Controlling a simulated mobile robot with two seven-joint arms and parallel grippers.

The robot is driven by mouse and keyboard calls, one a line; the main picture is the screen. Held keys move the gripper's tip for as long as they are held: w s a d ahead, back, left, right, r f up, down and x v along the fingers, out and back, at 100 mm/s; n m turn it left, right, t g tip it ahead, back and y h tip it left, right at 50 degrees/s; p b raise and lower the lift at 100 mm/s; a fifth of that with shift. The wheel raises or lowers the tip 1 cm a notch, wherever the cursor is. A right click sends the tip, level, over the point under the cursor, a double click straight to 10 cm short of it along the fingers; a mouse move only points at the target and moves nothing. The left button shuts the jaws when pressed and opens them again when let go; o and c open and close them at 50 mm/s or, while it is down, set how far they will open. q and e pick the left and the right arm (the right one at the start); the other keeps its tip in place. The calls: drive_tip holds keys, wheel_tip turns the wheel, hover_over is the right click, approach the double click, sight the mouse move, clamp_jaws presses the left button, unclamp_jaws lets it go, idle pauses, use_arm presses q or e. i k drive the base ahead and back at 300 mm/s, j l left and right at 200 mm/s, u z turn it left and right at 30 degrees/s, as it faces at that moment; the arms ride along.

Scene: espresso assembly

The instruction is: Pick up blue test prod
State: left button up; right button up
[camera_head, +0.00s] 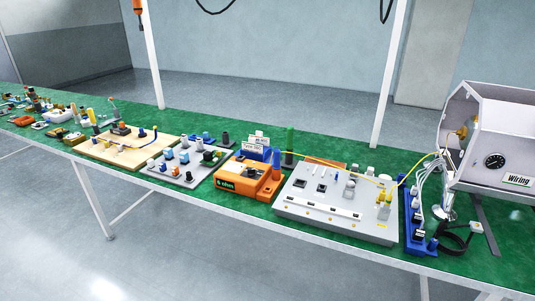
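A blue upright cylinder (277,163) stands at the right side of an orange box (240,182) near the middle of the green-topped bench. It looks like the blue test prod, but it is too small to be sure. Neither of my grippers is in the head view, so I cannot see what they hold.
The long green bench (462,258) runs across the view. A grey panel (325,207), a blue strip with plugs (412,225) and a white "Wiring" housing (500,150) stand to the right. Wooden and grey boards (105,150) with parts lie left. White posts rise behind. The floor in front is clear.

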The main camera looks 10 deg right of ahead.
sight(276, 153)
drive_tip(key=i+j+z, duration=0.1)
drive_tip(key=i+j, duration=0.55)
drive_tip(key=i, duration=0.1)
